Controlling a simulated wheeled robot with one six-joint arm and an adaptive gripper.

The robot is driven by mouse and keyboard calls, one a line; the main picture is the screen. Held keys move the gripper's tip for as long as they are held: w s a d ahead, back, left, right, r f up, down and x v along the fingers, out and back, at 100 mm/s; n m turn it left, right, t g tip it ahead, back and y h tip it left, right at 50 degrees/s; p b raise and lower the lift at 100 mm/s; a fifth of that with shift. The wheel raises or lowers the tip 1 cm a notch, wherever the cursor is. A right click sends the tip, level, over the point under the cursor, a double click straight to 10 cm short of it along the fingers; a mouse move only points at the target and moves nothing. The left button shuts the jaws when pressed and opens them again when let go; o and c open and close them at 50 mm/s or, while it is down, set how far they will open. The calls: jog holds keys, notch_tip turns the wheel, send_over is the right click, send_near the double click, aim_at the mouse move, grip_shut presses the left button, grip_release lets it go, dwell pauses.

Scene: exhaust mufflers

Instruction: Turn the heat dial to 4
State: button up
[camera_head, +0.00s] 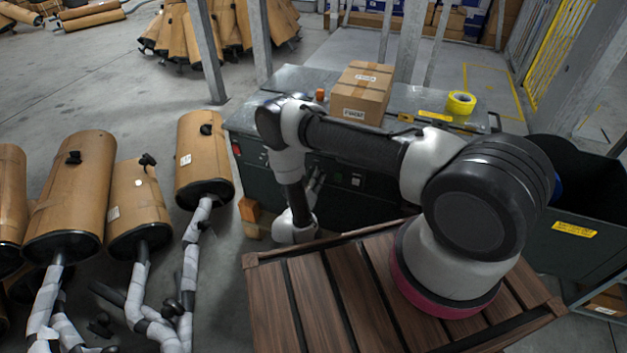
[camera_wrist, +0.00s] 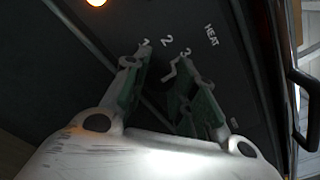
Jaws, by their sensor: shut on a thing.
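The heat dial (camera_wrist: 165,93) is a dark knob on the dark panel in the wrist view, partly hidden between my fingers. Pale marks 1, 2 and 3 and the word HEAT (camera_wrist: 211,35) show beyond it; no 4 shows. A bent pale line lies near the dial, below the 2; I cannot tell which number the dial points to. My gripper (camera_wrist: 165,72) has one finger on each side of the dial and is shut on it. In the head view my gripper (camera_head: 315,184) is at the front of the dark green cabinet (camera_head: 345,198), and the dial is hidden.
A cardboard box (camera_head: 361,93) and a yellow tape roll (camera_head: 461,102) lie on the cabinet top. Wrapped mufflers (camera_head: 75,190) stand at left. A dark bin (camera_head: 575,235) stands at right. A glowing orange lamp (camera_wrist: 97,2) and a dark handle (camera_wrist: 300,110) show in the wrist view.

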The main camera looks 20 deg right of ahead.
jog(key=shift+m, duration=4)
jog(key=o, duration=1)
jog(key=shift+o, duration=0.2)
jog(key=shift+a, duration=0.1)
jog(key=v, duration=1.2)
